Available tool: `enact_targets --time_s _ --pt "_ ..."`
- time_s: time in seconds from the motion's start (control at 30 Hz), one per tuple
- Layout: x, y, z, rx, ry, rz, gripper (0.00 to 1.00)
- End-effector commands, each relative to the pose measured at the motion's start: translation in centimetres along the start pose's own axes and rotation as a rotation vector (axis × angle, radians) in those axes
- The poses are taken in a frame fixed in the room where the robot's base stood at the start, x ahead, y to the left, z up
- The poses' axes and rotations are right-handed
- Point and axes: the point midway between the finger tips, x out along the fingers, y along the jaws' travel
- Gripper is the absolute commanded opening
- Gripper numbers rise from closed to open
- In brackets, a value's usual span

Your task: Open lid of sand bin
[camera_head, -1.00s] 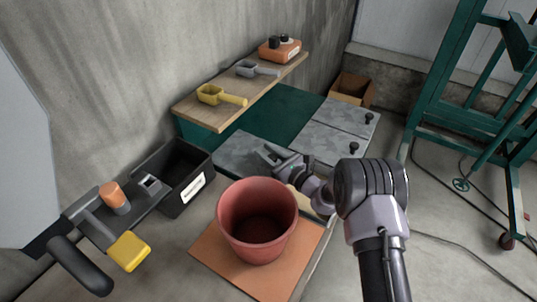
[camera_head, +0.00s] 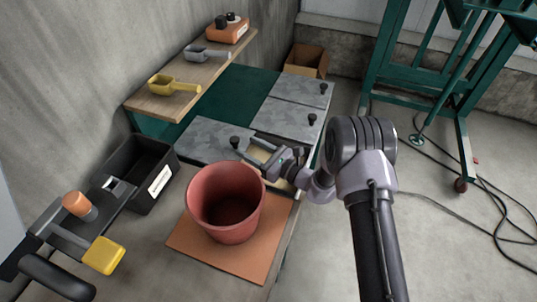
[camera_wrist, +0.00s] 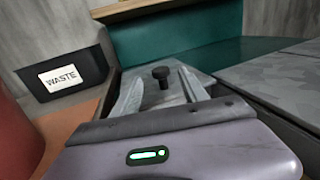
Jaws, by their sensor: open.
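The sand bin's grey lid (camera_head: 205,138) has a black knob (camera_head: 235,142) near its right end. My gripper (camera_head: 243,151) is open at the knob end of the lid. In the wrist view, the knob (camera_wrist: 161,78) stands upright between the lines of my two spread fingers (camera_wrist: 161,88), near their tips. I cannot tell whether a finger touches it.
A red bucket (camera_head: 226,200) on an orange mat (camera_head: 257,262) stands close below my gripper. A black waste bin (camera_head: 130,178) is at left. A shelf (camera_head: 150,99) holds scoops above the bins. Two more lids (camera_head: 285,118) lie to the right, closed.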

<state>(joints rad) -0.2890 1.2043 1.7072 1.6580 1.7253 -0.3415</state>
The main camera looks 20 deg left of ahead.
Motion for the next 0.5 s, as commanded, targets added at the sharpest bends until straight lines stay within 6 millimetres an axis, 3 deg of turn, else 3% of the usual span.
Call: enact_targets --time_s 0.1,0.23,0.5 --pt "-3.0 -0.1 0.2 0.003 0.001 -0.005 0.52" --pt "-5.7 -0.1 0.1 0.001 0.001 -0.004 0.52" --pt "-7.9 0.0 0.0 0.0 0.0 0.0 0.52"
